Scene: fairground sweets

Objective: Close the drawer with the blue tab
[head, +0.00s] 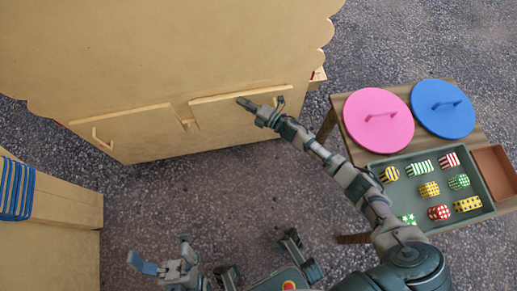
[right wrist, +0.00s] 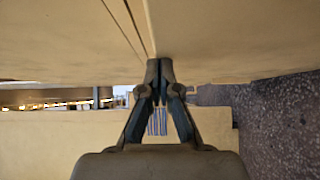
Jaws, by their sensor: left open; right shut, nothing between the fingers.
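A wooden cabinet (head: 150,50) fills the upper left of the head view. Its lower front has a left panel (head: 135,132) and a right panel (head: 220,112), each with a wooden handle. I cannot make out a blue tab on either panel. My right gripper (head: 243,101) is shut and empty, its tips at the right panel's face near the top edge. In the right wrist view the shut fingertips (right wrist: 160,66) are at a panel edge beside a narrow gap; contact is not certain. My left gripper (head: 163,256) is open and empty, low over the floor, away from the cabinet.
A table at right holds a pink lid (head: 378,137), a blue lid (head: 425,92), a grey-green tray (head: 400,163) of several patterned sweets and a brown bin (head: 492,165). A wooden bench (head: 65,207) with blue-striped cloth (head: 16,190) stands at left. The floor between is clear.

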